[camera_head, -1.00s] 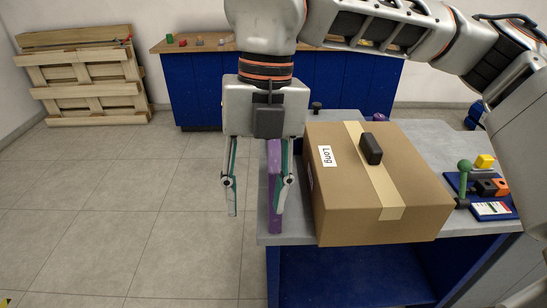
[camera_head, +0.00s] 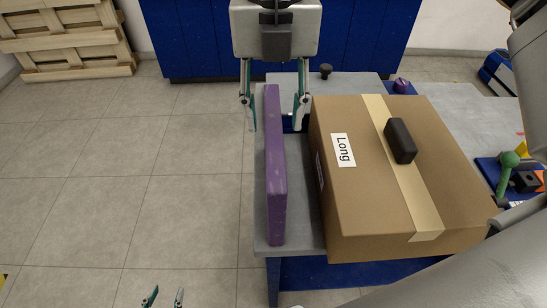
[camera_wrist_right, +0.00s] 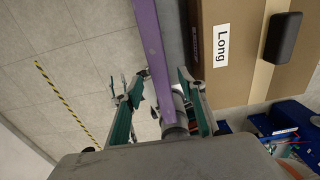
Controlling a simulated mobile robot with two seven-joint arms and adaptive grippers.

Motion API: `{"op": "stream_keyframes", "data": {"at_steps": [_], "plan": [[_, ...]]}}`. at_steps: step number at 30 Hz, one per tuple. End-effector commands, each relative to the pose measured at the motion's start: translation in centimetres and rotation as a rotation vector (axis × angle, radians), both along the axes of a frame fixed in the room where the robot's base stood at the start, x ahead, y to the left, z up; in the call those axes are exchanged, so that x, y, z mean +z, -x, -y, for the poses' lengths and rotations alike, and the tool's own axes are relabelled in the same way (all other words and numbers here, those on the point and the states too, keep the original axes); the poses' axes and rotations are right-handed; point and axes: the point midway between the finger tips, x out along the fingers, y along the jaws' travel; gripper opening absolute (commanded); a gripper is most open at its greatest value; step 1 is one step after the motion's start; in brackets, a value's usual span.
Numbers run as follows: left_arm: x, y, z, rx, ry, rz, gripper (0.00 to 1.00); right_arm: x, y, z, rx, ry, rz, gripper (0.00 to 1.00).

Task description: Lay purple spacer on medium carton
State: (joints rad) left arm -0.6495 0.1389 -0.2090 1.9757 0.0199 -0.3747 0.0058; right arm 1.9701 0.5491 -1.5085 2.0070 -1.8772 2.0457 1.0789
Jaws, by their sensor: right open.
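The purple spacer (camera_head: 275,175) is a long narrow bar lying along the left edge of the grey cart top. It also shows in the right wrist view (camera_wrist_right: 152,60). The only carton in view is a brown box (camera_head: 365,200) labelled "Long", right of the spacer with a narrow gap. My right gripper (camera_head: 274,125) is open at the spacer's far end, one finger on each side; the spacer runs between its fingers in the wrist view (camera_wrist_right: 163,125). Of my left gripper (camera_head: 165,296), only the tips show at the bottom edge, apart and empty.
A black block (camera_head: 400,141) sits on the carton's top tape. A black knob (camera_head: 326,71) and a purple item (camera_head: 401,86) are behind the carton. A tray with a green-knobbed part (camera_head: 509,160) is at right.

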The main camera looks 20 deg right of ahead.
Motion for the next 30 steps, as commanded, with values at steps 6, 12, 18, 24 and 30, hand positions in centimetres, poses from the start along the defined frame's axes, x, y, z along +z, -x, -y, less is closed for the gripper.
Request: {"op": "stream_keyframes", "data": {"at_steps": [6,12,18,24,30], "plan": [[0.2,-0.1,0.0,-0.001,-0.001,0.003,0.40,-2.0,-0.5,0.2,0.000,0.000,-0.003,0.40],[0.2,-0.3,0.0,0.000,-0.001,0.007,0.40,-4.8,-0.8,0.2,0.001,0.000,-0.001,0.40],[0.3,-0.4,0.0,-0.001,-0.001,0.008,0.40,-5.2,-0.9,0.2,0.000,-0.001,0.001,0.40],[0.3,-0.4,0.0,0.000,0.000,0.008,0.40,-5.2,-0.9,0.2,0.000,-0.001,0.001,0.07],[0.3,-0.4,0.0,0.000,0.000,0.008,0.40,-5.1,-0.9,0.1,0.000,-0.002,0.003,0.00]]}}
